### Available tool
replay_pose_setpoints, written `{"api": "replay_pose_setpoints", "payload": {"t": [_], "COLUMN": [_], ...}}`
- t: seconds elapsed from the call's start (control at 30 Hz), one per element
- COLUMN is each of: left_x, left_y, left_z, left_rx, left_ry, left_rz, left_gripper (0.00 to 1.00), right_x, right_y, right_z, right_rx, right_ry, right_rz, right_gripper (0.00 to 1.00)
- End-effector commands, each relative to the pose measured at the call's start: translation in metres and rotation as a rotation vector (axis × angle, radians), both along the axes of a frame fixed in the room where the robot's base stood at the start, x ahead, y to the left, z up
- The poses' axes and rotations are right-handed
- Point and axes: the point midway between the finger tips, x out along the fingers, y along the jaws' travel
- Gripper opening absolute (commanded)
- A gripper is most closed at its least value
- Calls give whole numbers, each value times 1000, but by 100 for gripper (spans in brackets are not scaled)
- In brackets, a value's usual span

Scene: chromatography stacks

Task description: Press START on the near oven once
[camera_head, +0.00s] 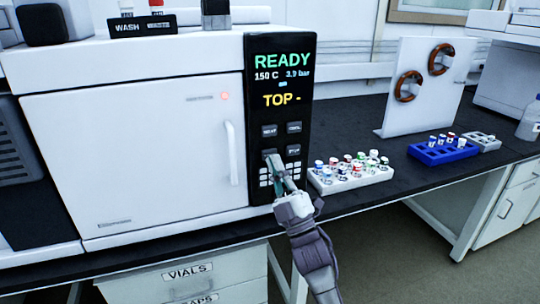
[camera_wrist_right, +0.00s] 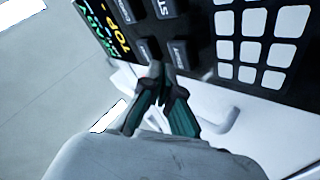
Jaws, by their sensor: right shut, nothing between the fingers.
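The near oven (camera_head: 130,140) is a white box with a closed door and a black control panel (camera_head: 260,100) on its right. Its display reads READY, 150 C, 3.9 bar and TOP. Below it are small grey buttons and a white keypad (camera_head: 265,177). My right gripper (camera_head: 272,160) is shut and empty, with its tips at the lower-left button, which they largely cover. In the wrist view my right gripper (camera_wrist_right: 162,72) points at the panel beside dark buttons (camera_wrist_right: 178,53). Whether the tips touch a button I cannot tell. My left gripper is not in view.
A white rack of capped vials (camera_head: 350,180) stands on the dark bench just right of the panel. A blue rack (camera_head: 442,153) and a white board with two brown coils (camera_head: 425,85) are further right. A handle (camera_head: 232,153) sticks out from the oven door.

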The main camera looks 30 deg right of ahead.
Motion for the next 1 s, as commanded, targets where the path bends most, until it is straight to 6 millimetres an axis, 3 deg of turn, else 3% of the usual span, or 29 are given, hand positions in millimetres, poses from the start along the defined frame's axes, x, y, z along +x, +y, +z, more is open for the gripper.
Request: {"api": "replay_pose_setpoints", "payload": {"t": [1.0], "left_x": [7], "left_y": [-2], "left_z": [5], "left_rx": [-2], "left_ry": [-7], "left_rz": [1], "left_gripper": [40], "right_x": [8], "right_y": [-2], "right_z": [0], "right_rx": [0], "right_ry": [0], "right_rz": [0], "right_gripper": [0]}}
